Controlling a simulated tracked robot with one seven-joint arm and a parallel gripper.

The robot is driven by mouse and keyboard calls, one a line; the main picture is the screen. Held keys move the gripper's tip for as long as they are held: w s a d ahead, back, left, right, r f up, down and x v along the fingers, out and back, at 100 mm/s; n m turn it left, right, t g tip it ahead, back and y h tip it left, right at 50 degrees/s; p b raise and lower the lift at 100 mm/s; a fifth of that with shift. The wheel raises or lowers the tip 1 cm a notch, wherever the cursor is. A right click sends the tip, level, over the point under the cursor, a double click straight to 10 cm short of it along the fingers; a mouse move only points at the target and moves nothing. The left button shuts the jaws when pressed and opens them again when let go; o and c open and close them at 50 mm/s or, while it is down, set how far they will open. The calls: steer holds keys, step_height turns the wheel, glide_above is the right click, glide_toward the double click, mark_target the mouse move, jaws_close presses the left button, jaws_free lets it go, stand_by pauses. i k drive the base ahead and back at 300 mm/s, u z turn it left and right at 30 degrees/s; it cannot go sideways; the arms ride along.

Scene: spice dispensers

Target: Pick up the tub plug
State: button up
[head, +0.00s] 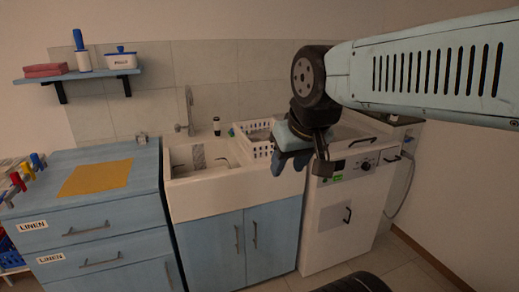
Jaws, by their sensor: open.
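I cannot pick out the tub plug with certainty. A small dark-and-white upright object (216,126) stands on the back ledge of the white sink (235,190). A dark curved shape (222,160) lies inside the basin, too small to name. My gripper (305,158) is open and points down, in front of the right end of the sink, beside the white machine. It is apart from both small objects. I see nothing held between its fingers, though its wrist and a blue item behind partly hide that area.
A white basket (262,138) stands on the sink's right side. A tap (187,110) rises at the back. A blue cabinet (90,205) with a yellow cloth (97,177) is at left. A wall shelf (78,75) hangs above it. A white machine (345,210) stands at right.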

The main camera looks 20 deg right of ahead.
mark_target(216, 120)
steer(key=u, duration=0.05)
steer(key=i, duration=1)
steer(key=z, duration=0.6)
